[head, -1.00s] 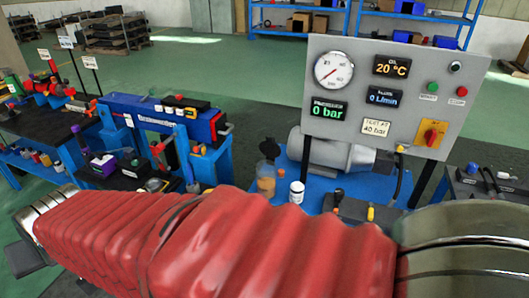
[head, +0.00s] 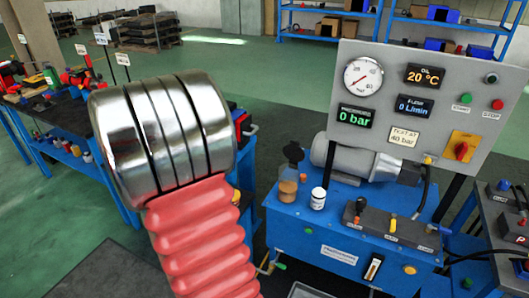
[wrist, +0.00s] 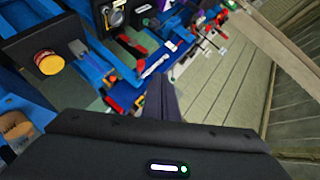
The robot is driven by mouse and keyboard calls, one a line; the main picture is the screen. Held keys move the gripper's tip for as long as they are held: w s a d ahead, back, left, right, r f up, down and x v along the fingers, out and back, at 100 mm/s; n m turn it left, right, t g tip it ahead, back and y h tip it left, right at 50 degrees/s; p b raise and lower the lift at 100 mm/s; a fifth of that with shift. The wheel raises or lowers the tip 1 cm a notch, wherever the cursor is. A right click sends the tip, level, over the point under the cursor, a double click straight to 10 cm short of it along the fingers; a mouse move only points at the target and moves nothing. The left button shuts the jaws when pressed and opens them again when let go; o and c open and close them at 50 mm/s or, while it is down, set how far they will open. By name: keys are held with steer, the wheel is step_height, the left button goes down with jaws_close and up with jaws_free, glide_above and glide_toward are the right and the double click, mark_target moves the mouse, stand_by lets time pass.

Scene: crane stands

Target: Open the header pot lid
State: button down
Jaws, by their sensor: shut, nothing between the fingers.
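My gripper (wrist: 161,98) shows in the wrist view as two dark fingers lying together, pointing up in the picture, with nothing between them. The head view shows only my red-sleeved arm, not the fingers. I cannot surely pick out the header pot lid. Neither is touched by my arm. In the wrist view, a round yellow-orange cap (wrist: 48,63) sits on a dark block at the upper left, apart from the fingers.
The blue power unit (head: 335,241) carries a motor (head: 362,158) and a dark valve block (head: 388,229). A grey panel (head: 435,100) above it reads 0 bar. Workbenches stand at left, partly hidden by my arm. Green floor is open behind.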

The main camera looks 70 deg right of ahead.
mark_target(293, 149)
steer(key=s+d+f+m+g+h, duration=0.25)
steer(key=s+d+f+m, duration=0.2)
steer(key=d, duration=0.45)
steer(key=s+d+f+m+g+h, duration=0.2)
steer(key=s+d+f+m+g, duration=0.1)
steer(key=s, duration=0.6)
steer(key=s+d+f+m+g+h, duration=0.3)
steer(key=s+d+m, duration=0.1)
steer(key=s, duration=0.5)
steer(key=s+d+f+m+g+h, duration=0.2)
steer(key=s+d+f+m+g, duration=0.1)
steer(key=s, duration=0.6)
steer(key=shift+d+f+m+h, duration=0.35)
steer(key=shift+d+m, duration=0.1)
steer(key=shift+d, duration=0.5)
steer(key=shift+s+d, duration=0.1)
steer(key=x, duration=1.4)
